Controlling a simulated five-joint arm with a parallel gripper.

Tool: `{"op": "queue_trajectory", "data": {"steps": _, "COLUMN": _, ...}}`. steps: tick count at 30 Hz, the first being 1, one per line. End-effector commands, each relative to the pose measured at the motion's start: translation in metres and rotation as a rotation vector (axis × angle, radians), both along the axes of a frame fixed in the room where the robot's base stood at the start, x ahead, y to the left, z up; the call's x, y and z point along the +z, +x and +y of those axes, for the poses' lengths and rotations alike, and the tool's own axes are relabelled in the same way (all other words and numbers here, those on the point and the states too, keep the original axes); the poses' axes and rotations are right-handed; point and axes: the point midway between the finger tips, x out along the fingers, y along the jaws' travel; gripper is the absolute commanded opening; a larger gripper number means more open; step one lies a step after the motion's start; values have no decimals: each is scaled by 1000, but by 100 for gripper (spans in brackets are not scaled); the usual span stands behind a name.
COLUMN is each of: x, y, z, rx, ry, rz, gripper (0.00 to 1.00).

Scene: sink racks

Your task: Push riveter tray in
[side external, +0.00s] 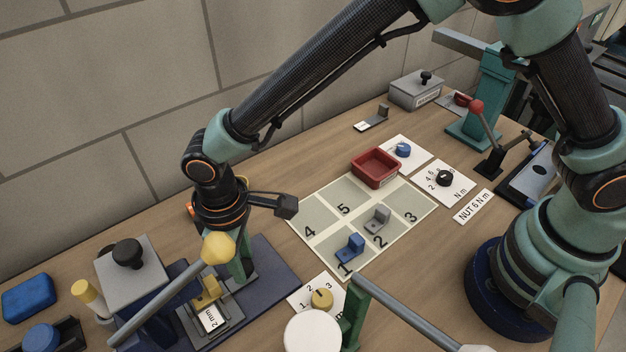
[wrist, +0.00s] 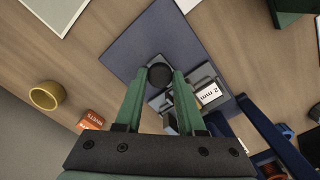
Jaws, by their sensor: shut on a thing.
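The riveter (side external: 160,300) stands at the lower left in the side view, on a dark blue base plate (side external: 272,280), with a lever ending in a yellow ball (side external: 218,248). Its tray (side external: 196,322) carries a "2 mm" label and a yellow piece; the label also shows in the wrist view (wrist: 207,92). My gripper (wrist: 159,78) is shut on a dark round knob (wrist: 159,72) at the tray's end. In the side view my gripper (side external: 242,268) is low over the base plate, partly hidden behind the lever ball. The knob is hidden there.
A grey lever crosses the front. A yellow ring (wrist: 46,96) and an orange rivets box (wrist: 91,120) lie left in the wrist view.

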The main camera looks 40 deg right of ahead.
Motion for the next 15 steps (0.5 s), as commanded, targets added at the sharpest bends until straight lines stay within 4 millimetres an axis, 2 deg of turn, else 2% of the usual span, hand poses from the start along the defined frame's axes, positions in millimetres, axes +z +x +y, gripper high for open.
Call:
{"op": "queue_trajectory", "data": {"steps": 1, "x": 2, "y": 1, "z": 6, "rx": 5, "ry": 11, "rz": -10, "gripper": 0}}
{"op": "queue_trajectory", "data": {"steps": 8, "x": 2, "y": 1, "z": 8, "rx": 9, "ry": 16, "rz": -14, "gripper": 0}}
{"op": "queue_trajectory", "data": {"steps": 9, "x": 2, "y": 1, "z": 8, "rx": 9, "ry": 16, "rz": -14, "gripper": 46}}
{"op": "queue_trajectory", "data": {"steps": 11, "x": 2, "y": 1, "z": 8, "rx": 9, "ry": 15, "rz": -13, "gripper": 69}}
{"op": "queue_trajectory", "data": {"steps": 15, "x": 1, "y": 0, "z": 6, "rx": 7, "ry": 11, "rz": -10, "gripper": 69}}
